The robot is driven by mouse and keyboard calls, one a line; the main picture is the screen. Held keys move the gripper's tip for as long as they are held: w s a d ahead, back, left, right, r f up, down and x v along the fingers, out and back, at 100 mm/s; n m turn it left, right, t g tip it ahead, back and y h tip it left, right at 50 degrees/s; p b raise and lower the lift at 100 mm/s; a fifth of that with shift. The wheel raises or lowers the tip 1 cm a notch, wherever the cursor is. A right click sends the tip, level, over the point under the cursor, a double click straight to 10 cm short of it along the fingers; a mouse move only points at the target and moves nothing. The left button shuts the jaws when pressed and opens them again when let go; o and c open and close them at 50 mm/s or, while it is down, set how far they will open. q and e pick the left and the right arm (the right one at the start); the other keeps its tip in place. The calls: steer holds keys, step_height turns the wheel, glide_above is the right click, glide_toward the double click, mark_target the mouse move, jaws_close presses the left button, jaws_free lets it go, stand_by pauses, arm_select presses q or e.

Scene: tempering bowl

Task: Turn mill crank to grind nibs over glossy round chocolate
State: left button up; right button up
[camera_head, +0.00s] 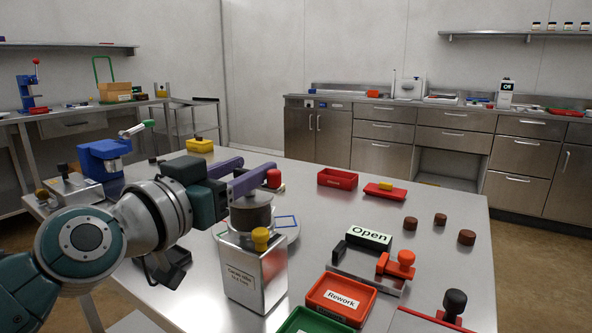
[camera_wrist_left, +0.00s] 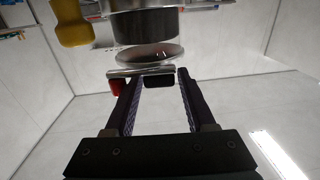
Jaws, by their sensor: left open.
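The mill (camera_head: 252,268) looks like a steel box with a small label, a dark cylinder (camera_head: 250,214) and a yellow knob (camera_head: 260,238) on top. My left gripper (camera_head: 262,170) is open, its purple fingers just above and behind the dark cylinder. In the left wrist view, a black block (camera_wrist_left: 160,81) on a thin metal bar (camera_wrist_left: 135,72) shows between the open fingers (camera_wrist_left: 158,85); I cannot tell whether they touch it. The yellow knob (camera_wrist_left: 70,22) is at upper left. Several brown round chocolates, including one (camera_head: 467,237), lie at the right; which is glossy is unclear. My right gripper is not in view.
A pale round plate (camera_head: 293,232) is partly hidden behind the mill.

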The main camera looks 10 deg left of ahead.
arm_select(q)
jaws_close()
steer(key=m+g+h+b, duration=0.1)
steer(key=h+b, duration=0.1)
steer(key=b, duration=0.4)
steer(key=f+m+h+b, duration=0.1)
steer(key=m+h+b, duration=0.1)
steer(key=b, duration=0.4)
steer(key=shift+w+f+g+b, duration=0.1)
steer(key=shift+f+g+b, duration=0.1)
steer(key=shift+g+b, duration=0.2)
steer(key=m+g+h+b, duration=0.1)
steer(key=h+b, duration=0.1)
steer(key=b, duration=0.2)
steer(key=r+m+g+h+b, duration=0.1)
steer(key=b, duration=0.4)
steer(key=shift+d+m+g+h, duration=0.1)
steer(key=shift+m+g+h, duration=0.3)
steer(key=shift+r+m+g+h+b, duration=0.2)
steer(key=shift+m+g+h+b, duration=0.7)
steer(key=shift+g+b, duration=0.2)
jaws_free()
steer(key=shift+d, duration=0.1)
